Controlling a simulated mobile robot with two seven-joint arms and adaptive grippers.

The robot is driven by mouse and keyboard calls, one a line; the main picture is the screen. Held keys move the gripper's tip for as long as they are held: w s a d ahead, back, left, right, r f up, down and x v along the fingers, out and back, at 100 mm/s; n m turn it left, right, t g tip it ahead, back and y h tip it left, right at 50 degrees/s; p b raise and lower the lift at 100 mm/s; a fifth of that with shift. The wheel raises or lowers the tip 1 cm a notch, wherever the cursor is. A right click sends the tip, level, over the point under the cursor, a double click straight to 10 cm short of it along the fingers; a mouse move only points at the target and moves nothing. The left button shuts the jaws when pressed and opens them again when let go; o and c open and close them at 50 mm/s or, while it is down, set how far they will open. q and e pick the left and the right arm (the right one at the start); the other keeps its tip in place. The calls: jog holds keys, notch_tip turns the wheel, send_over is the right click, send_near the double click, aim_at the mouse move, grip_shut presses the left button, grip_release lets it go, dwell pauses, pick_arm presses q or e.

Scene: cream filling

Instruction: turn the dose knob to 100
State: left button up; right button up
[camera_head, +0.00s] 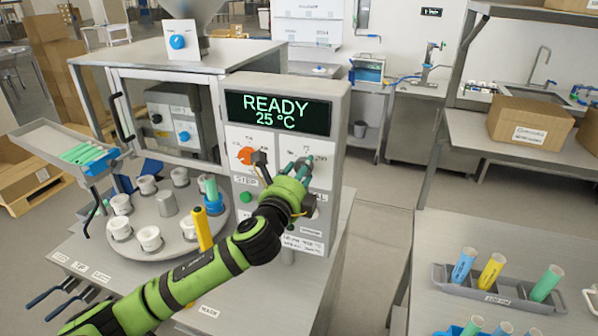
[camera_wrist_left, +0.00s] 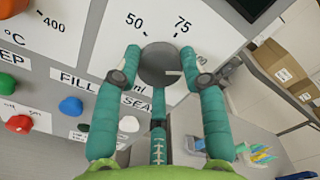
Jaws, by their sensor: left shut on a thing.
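The dose knob (camera_wrist_left: 158,64) is a grey round knob on the white machine panel, with the marks 50 and 75 above it in the left wrist view. A pale line on it points to the right side of that view. In the head view my left gripper (camera_head: 300,168) is at the panel's right side and mostly hides the knob. My right gripper is not in view.
The display (camera_head: 277,113) reads READY 25 °C. An orange knob (camera_head: 245,156) and a green button (camera_head: 246,197) lie left of my gripper. A turntable (camera_head: 183,228) with several white cups stands further left. A rack (camera_head: 506,292) with coloured tubes is at the right.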

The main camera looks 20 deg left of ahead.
pick_arm(q)
jog(key=shift+s+d+f, duration=0.1)
jog(key=shift+d+f, duration=0.15)
jog(key=o, duration=1)
jog(key=shift+o, duration=0.8)
jog(key=shift+d+r, duration=0.1)
jog(key=shift+d, duration=0.05)
jog(key=s, duration=1.2)
jog(key=shift+a, duration=0.2)
jog(key=shift+w, duration=0.1)
